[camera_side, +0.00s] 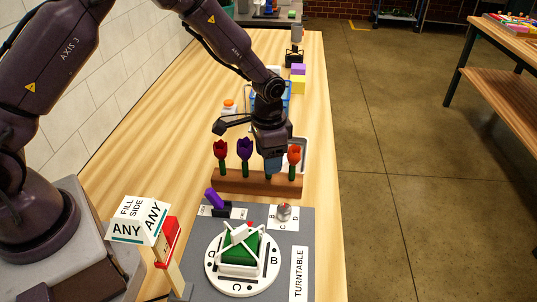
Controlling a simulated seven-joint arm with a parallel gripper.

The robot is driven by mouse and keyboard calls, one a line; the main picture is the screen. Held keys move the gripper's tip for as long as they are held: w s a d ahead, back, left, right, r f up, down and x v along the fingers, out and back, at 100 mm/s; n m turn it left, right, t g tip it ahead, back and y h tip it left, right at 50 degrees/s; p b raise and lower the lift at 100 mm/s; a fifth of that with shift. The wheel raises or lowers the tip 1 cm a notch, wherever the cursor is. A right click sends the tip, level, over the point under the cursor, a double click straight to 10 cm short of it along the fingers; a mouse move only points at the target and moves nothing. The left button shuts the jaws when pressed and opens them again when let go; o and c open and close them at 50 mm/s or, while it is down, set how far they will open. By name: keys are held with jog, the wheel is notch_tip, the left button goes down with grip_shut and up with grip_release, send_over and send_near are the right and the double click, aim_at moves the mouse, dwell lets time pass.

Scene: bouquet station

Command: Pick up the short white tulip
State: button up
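My gripper (272,168) points down over the wooden flower rack (240,184), between the purple tulip (245,148) and the orange-red tulip (294,154). Its blue-grey fingers are seen edge-on, so their opening cannot be told. A little green stem shows just below and beside them. The flower head there is hidden by the gripper, and I cannot tell whether the fingers touch it. No short white tulip can be made out clearly. A dark red tulip (220,149) stands upright at the rack's left end.
In front, a white turntable (213,267) bears a white holder with a green block (239,252). A purple lever (214,198) and a grey knob (284,211) sit behind it. A signed box (140,222) stands at left. Yellow and purple blocks (298,84) lie farther back.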

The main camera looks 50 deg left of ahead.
jog(key=c, duration=0.5)
jog(key=shift+o, duration=0.2)
notch_tip(320, 180, up, 9)
jog(key=shift+f, duration=0.1)
jog(key=s+d+r+g+h, duration=0.1)
jog(key=s+d+r, duration=0.1)
jog(key=s+d, duration=0.8)
jog(key=s, duration=0.3)
jog(key=shift+s+r, duration=0.15)
jog(key=shift+s, duration=0.25)
